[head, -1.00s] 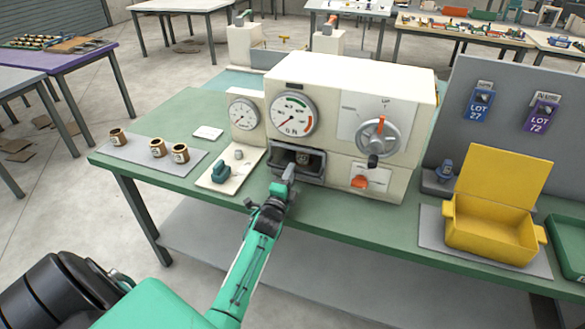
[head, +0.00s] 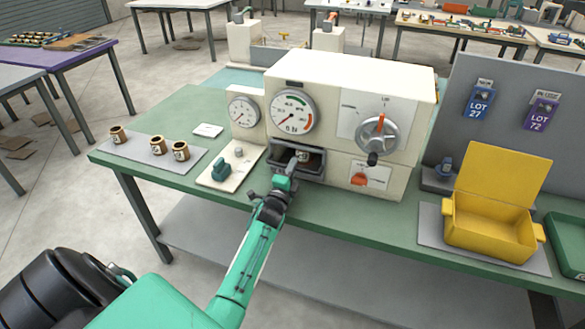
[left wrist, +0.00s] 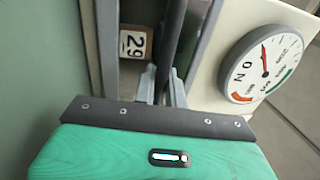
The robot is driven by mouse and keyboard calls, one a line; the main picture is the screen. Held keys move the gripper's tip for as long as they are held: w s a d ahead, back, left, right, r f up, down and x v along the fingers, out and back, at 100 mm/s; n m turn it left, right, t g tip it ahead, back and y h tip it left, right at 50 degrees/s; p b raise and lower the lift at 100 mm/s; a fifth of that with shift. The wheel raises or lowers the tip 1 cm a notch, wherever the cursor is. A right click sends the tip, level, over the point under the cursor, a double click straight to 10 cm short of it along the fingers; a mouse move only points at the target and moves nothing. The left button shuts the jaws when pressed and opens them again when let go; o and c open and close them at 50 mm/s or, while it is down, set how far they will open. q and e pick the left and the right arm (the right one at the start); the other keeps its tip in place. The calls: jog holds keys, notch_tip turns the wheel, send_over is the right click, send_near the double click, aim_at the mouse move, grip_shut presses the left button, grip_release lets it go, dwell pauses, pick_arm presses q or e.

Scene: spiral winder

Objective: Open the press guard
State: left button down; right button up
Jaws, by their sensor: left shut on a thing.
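The press is a cream machine (head: 340,73) on the green bench, with a dark recess low at its front left. A cup-like part with a label (head: 303,156) sits in this recess; in the left wrist view its label (left wrist: 133,42) reads 29. A dark bar (left wrist: 173,35), seemingly part of the guard, crosses the recess in the left wrist view. My left gripper (head: 293,163) is at the recess front, and its fingers (left wrist: 163,88) are shut on this bar. How far the guard stands open I cannot tell. My right gripper is out of view.
A dial gauge (head: 292,111) and a lever knob (head: 379,135) are on the machine's front. A small switch panel (head: 231,168) lies left of the recess, with several brown cups on a grey mat (head: 140,151) beyond. A yellow open box (head: 489,228) stands right.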

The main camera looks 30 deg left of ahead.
pick_arm(q)
jog(key=r+p+v, duration=0.2)
jog(key=p+v, duration=0.1)
jog(key=v, duration=1.2)
jog(key=shift+s+r, duration=0.35)
jog(key=shift+d, duration=0.1)
jog(key=c, duration=1.5)
grip_release()
jog(key=shift+c, duration=0.2)
jog(key=b+v, duration=0.3)
jog(key=v, duration=1.1)
jog(key=shift+b, duration=0.3)
jog(key=shift+w, duration=0.1)
